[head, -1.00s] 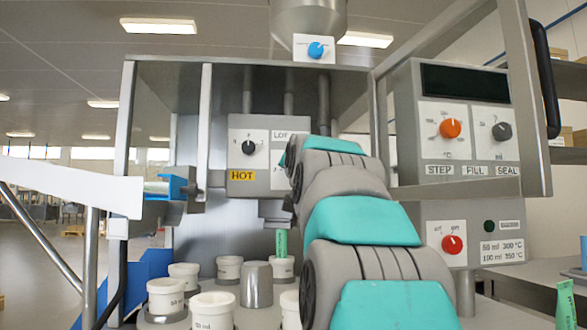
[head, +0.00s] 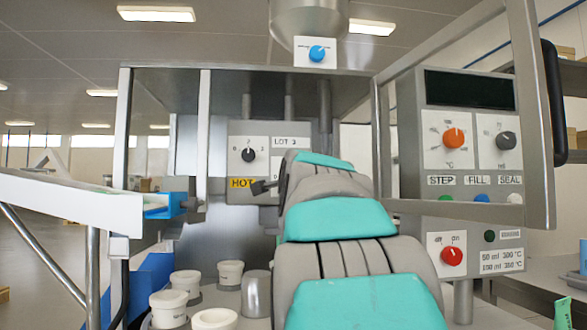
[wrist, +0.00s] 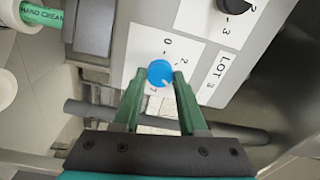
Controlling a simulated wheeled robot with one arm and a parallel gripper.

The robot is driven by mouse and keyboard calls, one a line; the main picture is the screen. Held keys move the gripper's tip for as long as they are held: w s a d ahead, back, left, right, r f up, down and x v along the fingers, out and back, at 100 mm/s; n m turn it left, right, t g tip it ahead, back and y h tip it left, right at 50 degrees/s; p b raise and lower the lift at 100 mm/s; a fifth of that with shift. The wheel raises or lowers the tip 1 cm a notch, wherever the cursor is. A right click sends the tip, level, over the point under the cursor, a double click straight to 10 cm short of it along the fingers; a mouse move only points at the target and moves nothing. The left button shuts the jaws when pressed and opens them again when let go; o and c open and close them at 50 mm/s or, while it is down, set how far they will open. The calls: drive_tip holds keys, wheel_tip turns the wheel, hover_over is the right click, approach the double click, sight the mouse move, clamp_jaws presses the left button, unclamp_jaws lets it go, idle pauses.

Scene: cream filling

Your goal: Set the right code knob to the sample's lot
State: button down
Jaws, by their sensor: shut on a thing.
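In the wrist view my gripper (wrist: 159,76) has its green fingers closed on the sides of a blue knob (wrist: 159,72), the right code knob. The knob sits on a white dial plate with digits, 0 and 2 among them; its pointer is too small to read surely. My arm hides the blue code knob in the head view.
A yellow HOT label (head: 241,183) is below the black knob. White cups (head: 186,282) stand on the turntable below. A green hand cream tube (wrist: 42,14) shows in the wrist view. The control panel (head: 410,120) stands close right of my arm.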

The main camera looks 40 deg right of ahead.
drive_tip(key=shift+m, duration=5.6)
drive_tip(key=shift+c, duration=2.3)
unclamp_jaws()
drive_tip(key=shift+a, duration=0.1)
